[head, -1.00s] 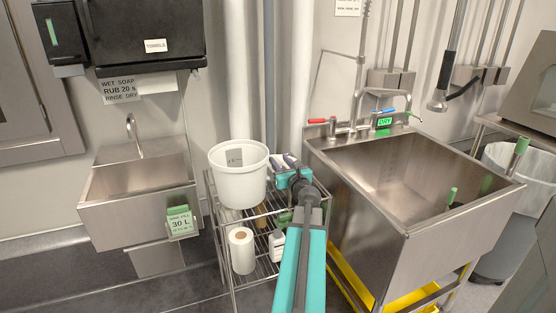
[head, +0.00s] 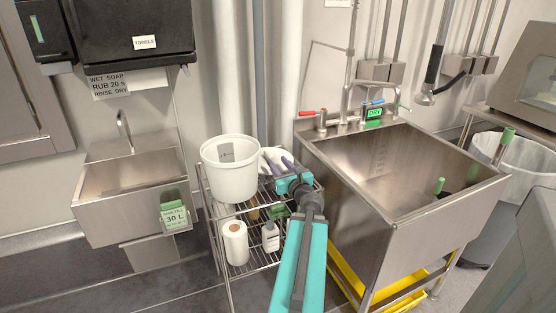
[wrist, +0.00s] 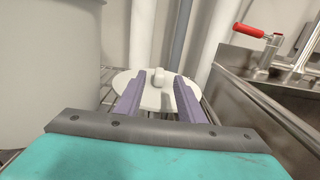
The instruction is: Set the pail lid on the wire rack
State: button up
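The pail lid (wrist: 160,100) is a white disc with a small knob, seen beyond my fingers in the wrist view. It appears to lie on the top shelf of the wire rack (head: 243,209), just right of the white pail; its full contact with the wires is hidden. In the head view the white lid (head: 270,157) shows partly behind my gripper (head: 284,166). In the wrist view my gripper (wrist: 160,98) has its two purple fingers apart, with the knob ahead between their tips and clear of both.
The white pail (head: 230,170) stands on the rack's left side. A paper roll (head: 235,243) and a bottle (head: 270,237) are on the lower shelf. A steel sink (head: 400,180) stands close on the right, a small hand basin (head: 135,195) on the left. Pipes rise behind the rack.

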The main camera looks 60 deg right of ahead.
jog(key=shift+p+v, duration=0.95)
jog(key=shift+p, duration=2.8)
